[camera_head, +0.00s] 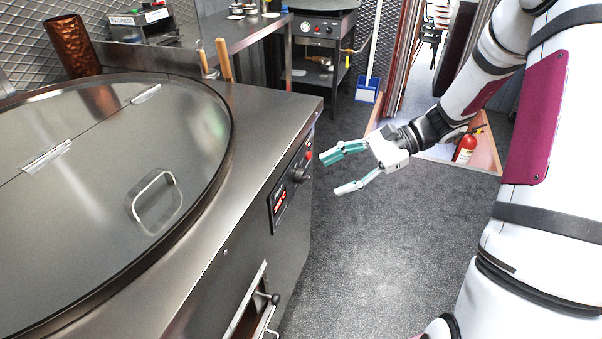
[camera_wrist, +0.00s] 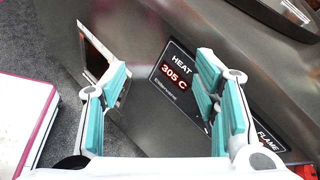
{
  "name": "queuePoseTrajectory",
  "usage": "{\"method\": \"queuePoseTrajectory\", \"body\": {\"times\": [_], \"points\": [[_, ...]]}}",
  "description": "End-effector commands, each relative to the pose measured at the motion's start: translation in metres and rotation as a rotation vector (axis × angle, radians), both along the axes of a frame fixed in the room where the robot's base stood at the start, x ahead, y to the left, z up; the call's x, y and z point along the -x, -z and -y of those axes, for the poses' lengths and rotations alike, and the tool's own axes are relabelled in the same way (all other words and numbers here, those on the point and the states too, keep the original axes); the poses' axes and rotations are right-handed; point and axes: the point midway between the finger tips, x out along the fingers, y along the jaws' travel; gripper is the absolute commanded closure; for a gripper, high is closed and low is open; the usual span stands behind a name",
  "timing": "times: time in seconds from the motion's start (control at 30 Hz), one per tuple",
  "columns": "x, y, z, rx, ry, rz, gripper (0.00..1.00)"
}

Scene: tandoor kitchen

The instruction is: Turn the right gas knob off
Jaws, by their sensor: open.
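The steel tandoor (camera_head: 240,210) fills the left of the head view. Its front panel carries a red-lit display (camera_head: 278,196), a dark round knob (camera_head: 300,173) and a small red part (camera_head: 309,155). I cannot tell whether a second gas knob stands beside the dark one. My gripper (camera_head: 332,173) is open and empty, in front of the panel and apart from it. In the wrist view the display (camera_wrist: 175,73) reads HEAT 305 C. The right finger covers part of the panel there, near the word FLAME, and I cannot make out the knob.
A round steel lid with a handle (camera_head: 158,200) covers the tandoor top. A lower opening (camera_head: 247,307) with a handle is in the front face. Dark floor (camera_head: 380,260) is clear.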

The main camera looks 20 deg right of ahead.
Motion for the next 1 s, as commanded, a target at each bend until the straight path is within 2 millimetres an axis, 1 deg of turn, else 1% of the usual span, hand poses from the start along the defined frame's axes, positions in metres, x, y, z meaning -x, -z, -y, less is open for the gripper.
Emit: {"method": "queuePoseTrajectory", "body": {"times": [0.03,0.2,0.3,0.4,0.53,0.67,0.77,1.0], "points": [[-0.013,0.025,0.011,-0.069,0.066,-0.032,0.45],[-0.047,0.081,0.046,-0.278,0.271,-0.102,0.45],[-0.06,0.108,0.066,-0.378,0.373,-0.128,0.45],[-0.068,0.129,0.08,-0.451,0.447,-0.143,0.45],[-0.073,0.143,0.091,-0.504,0.504,-0.154,0.45],[-0.077,0.147,0.089,-0.52,0.518,-0.157,0.45],[-0.083,0.147,0.079,-0.519,0.518,-0.156,0.45],[-0.107,0.147,0.04,-0.519,0.514,-0.157,0.45]]}}
